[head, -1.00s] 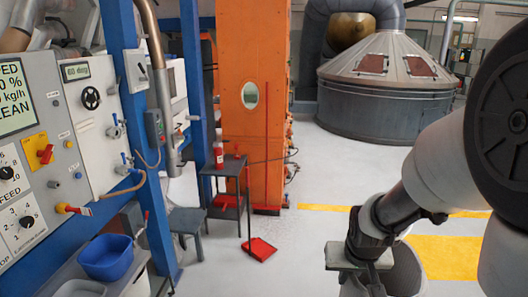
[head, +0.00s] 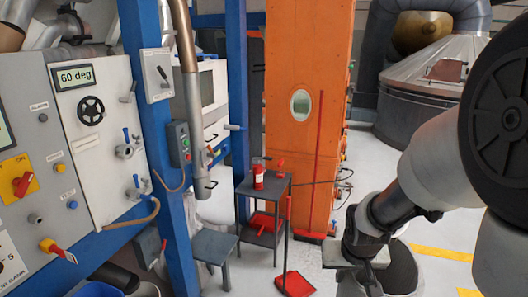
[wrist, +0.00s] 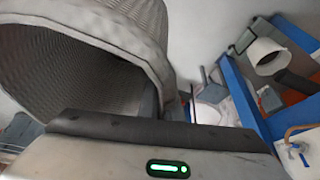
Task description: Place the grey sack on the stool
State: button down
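The grey sack (wrist: 80,55) fills the upper left of the wrist view, its woven wall and open mouth close beyond my gripper. In the head view the sack (head: 402,272) hangs at the lower right, partly behind my gripper (head: 358,268). My gripper appears shut on it; the fingertips are hidden. The stool (head: 214,246) is small, grey and low, with a bare top.
A red dustpan (head: 295,284) lies on the floor. The control panel (head: 95,135) and blue column (head: 165,150) bound the left. An orange elevator casing (head: 310,65) stands behind.

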aim_at(209, 243)
jog(key=i+u, duration=0.2)
jog(key=i, duration=1.15)
jog(key=i+l+u, duration=0.1)
jog(key=i+u, duration=0.25)
jog(key=i+l+u, duration=0.3)
jog(key=i, duration=0.15)
jog(key=i+j+u, duration=0.1)
jog(key=u, duration=1.35)
jog(key=i+u, duration=0.1)
jog(key=i, duration=0.35)
